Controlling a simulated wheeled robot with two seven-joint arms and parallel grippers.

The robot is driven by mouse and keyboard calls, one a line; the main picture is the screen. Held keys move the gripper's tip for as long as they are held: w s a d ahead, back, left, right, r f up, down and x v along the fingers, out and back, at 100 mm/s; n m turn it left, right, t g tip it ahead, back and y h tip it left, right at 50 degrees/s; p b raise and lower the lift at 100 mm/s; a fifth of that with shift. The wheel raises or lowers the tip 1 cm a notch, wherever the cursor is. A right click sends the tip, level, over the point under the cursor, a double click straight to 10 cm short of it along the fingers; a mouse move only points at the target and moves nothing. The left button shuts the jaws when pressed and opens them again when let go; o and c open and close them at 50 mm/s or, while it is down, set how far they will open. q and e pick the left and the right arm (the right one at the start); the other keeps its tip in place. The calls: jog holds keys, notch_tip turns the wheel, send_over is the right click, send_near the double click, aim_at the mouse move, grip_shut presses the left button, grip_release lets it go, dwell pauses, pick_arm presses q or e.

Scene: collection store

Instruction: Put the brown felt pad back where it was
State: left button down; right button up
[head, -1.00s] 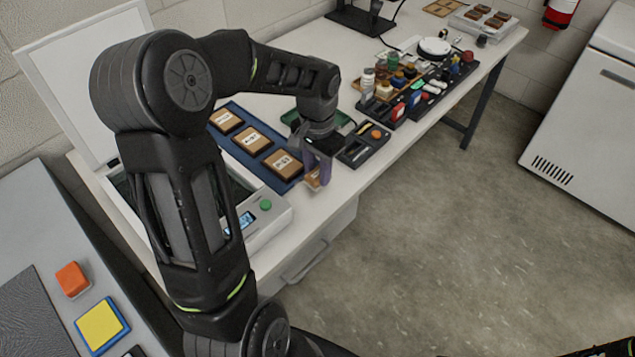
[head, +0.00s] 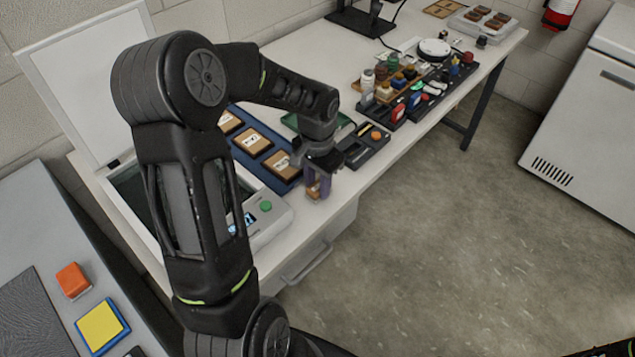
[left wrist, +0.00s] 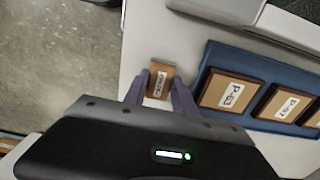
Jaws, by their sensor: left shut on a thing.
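My left gripper (head: 319,186) is shut on a small brown block (head: 313,192) with a white label, near the front edge of the white table. In the left wrist view the small brown block (left wrist: 159,80) sits between the two purple fingers, beside the blue mat (left wrist: 208,72). I cannot tell from its surface whether it is felt, or whether it touches the table. Larger brown labelled pads lie in a row on the blue mat, the nearest (head: 279,165) just left of my gripper.
A white device with a green button (head: 265,206) and raised lid stands left of the mat. A black tray (head: 364,146) lies behind my gripper. Bottles and small jars (head: 385,90) crowd the table further back. A narrow bare strip runs along the front edge.

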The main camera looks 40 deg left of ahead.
aim_at(318, 187)
pick_arm(q)
jog(key=shift+f, duration=0.2)
jog(key=c, duration=1)
grip_release()
jog(key=shift+r, duration=0.2)
notch_tip(318, 187, up, 12)
jog(key=shift+r, duration=0.1)
